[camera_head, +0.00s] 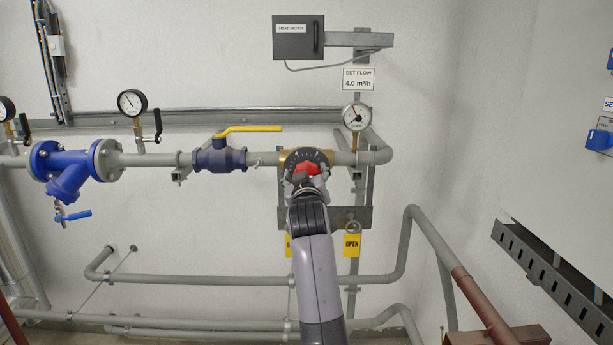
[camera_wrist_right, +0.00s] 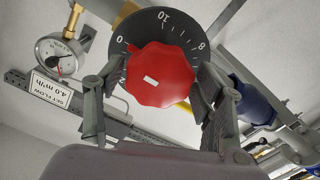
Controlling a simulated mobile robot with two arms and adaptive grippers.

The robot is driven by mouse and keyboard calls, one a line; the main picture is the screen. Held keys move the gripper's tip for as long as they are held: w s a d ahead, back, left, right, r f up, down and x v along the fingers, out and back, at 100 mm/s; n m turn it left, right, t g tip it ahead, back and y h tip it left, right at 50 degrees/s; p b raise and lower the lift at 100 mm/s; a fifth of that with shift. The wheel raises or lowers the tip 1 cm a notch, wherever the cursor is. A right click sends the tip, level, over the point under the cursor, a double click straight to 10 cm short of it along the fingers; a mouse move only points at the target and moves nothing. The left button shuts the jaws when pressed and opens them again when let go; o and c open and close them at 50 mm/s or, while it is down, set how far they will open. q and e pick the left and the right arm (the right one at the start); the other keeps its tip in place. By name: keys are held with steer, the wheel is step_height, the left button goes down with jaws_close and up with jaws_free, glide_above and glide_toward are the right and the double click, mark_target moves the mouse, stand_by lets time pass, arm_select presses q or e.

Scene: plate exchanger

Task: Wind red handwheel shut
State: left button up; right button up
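The red handwheel (camera_head: 307,169) sits on a brass valve with a black numbered dial (camera_head: 322,157), in the middle of the grey pipe. In the right wrist view the handwheel (camera_wrist_right: 160,76) is lobed, with a small white mark on its face, and 0, 8 and 10 show on the dial (camera_wrist_right: 178,27). My right gripper (camera_wrist_right: 160,85) has one finger on each side of the handwheel, and both fingers appear to touch its rim. In the head view my right gripper (camera_head: 305,180) partly hides the handwheel. My left gripper is not in view.
A flow gauge (camera_head: 356,116) stands right of the valve under a "SET FLOW 4.0 m³/h" sign (camera_head: 359,79). A blue valve with a yellow lever (camera_head: 250,129) is to the left. Yellow tags, one reading OPEN (camera_head: 352,245), hang below. Grey pipes (camera_head: 215,280) run low along the wall.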

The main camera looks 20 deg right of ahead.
mark_target(306, 163)
steer(key=shift+o, duration=0.9)
steer(key=shift+r, duration=0.1)
steer(key=shift+r, duration=0.1)
step_height(306, 163, up, 10)
steer(key=shift+f, duration=0.1)
